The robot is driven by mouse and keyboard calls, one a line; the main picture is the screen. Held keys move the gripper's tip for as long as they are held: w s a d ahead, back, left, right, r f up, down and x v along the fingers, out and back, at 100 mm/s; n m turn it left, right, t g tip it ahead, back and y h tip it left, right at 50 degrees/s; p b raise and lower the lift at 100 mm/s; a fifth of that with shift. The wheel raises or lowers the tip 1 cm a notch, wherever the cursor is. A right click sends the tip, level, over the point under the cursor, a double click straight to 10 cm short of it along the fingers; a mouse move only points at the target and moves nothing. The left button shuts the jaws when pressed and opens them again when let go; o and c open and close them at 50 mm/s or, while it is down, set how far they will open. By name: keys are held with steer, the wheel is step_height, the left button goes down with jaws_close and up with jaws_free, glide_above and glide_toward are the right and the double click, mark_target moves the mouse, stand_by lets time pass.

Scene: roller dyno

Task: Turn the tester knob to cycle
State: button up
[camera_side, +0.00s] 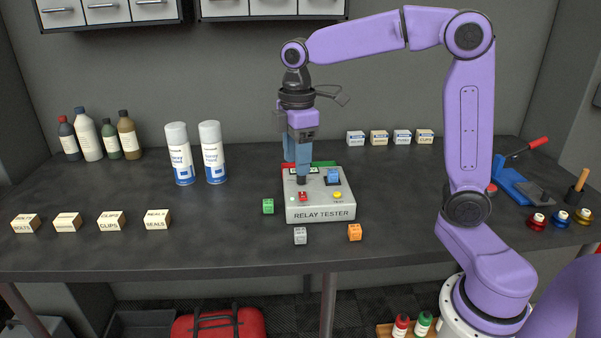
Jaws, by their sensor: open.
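The relay tester (320,213) is a light grey box with "RELAY TESTER" on its front, standing mid-table. Its top carries a dark knob (301,181), a red switch (303,197), a yellow button (337,195) and a blue relay (333,176) seated at the right. My gripper (299,172) points straight down over the left part of the tester's top, its blue fingers open around or just above the knob. I cannot tell whether they touch it. The fingers hide part of the small display behind, and the knob's marking is too small to read.
Green (268,206), grey (300,235) and orange (354,232) relays lie around the tester. Two spray cans (180,154) stand to the left, with bottles (87,137) farther back. Small labelled boxes (111,220) line the front left.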

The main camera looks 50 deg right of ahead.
steer(key=w+d+r, duration=0.2)
steer(key=w+d, duration=0.5)
steer(key=w, duration=0.1)
glide_above(301, 179)
steer(key=f, duration=1.6)
steer(key=shift+w+d+f, duration=0.2)
steer(key=shift+w+d, duration=0.2)
steer(key=shift+c, duration=0.4)
jaws_close()
